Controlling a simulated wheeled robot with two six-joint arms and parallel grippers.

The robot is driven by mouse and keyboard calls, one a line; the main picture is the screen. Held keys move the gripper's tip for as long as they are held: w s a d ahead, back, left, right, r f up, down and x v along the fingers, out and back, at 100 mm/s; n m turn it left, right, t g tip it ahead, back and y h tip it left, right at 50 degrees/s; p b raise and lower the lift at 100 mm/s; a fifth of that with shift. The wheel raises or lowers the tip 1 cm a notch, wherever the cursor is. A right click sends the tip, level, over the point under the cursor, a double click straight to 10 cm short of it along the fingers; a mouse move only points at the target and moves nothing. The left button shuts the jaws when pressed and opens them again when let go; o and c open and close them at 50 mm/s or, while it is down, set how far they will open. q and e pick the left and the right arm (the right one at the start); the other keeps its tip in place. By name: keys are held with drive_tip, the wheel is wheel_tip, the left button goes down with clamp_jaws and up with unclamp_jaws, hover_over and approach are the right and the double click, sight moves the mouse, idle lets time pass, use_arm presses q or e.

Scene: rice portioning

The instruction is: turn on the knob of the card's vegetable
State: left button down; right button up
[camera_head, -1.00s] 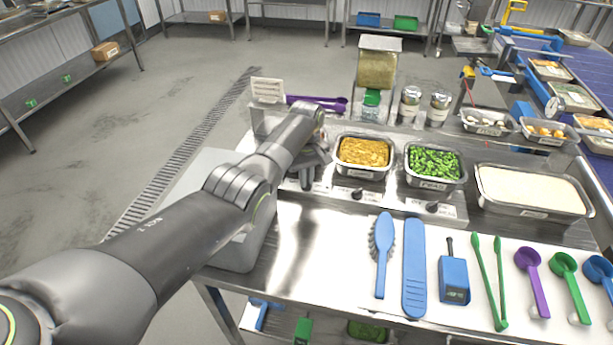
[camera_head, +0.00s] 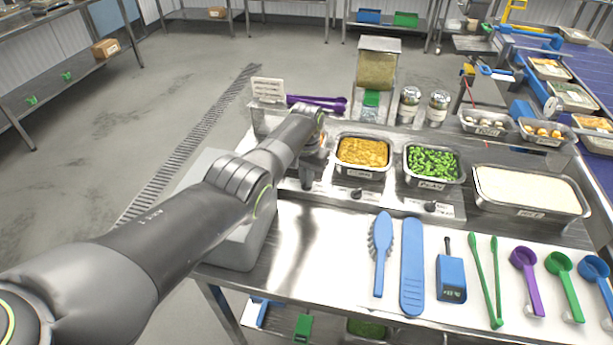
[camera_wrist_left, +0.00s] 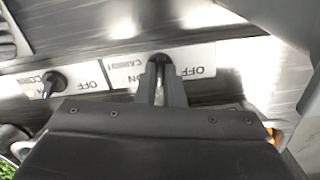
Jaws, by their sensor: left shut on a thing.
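My left gripper (camera_head: 306,185) reaches down at the left end of the row of control knobs. In the left wrist view its fingers (camera_wrist_left: 161,80) are shut on a dark knob (camera_wrist_left: 159,60) between ON and OFF marks on a white label plate. A second knob, the corn knob (camera_wrist_left: 52,83), stands apart to the left; it also shows in the head view (camera_head: 357,193). The peas knob (camera_head: 432,207) is further right. The card (camera_head: 268,90) stands at the back left; its text is too small to read. My right gripper is not in view.
Pans of corn (camera_head: 362,152) and peas (camera_head: 433,161) stand behind the knobs, with a rice tray (camera_head: 531,212) to the right. My arm hides most of the leftmost pan area. A blue brush (camera_head: 382,240), tongs and scoops lie along the front.

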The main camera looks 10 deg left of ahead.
use_arm(q)
drive_tip(key=m, duration=0.6)
drive_tip(key=shift+r, duration=0.1)
idle(0.5)
drive_tip(key=c, duration=1.5)
unclamp_jaws()
drive_tip(key=shift+c, duration=0.2)
wheel_tip(320, 180, up, 5)
drive_tip(key=shift+r+p, duration=0.1)
drive_tip(key=shift+p, duration=0.65)
wheel_tip(320, 180, up, 12)
drive_tip(key=b, duration=0.2)
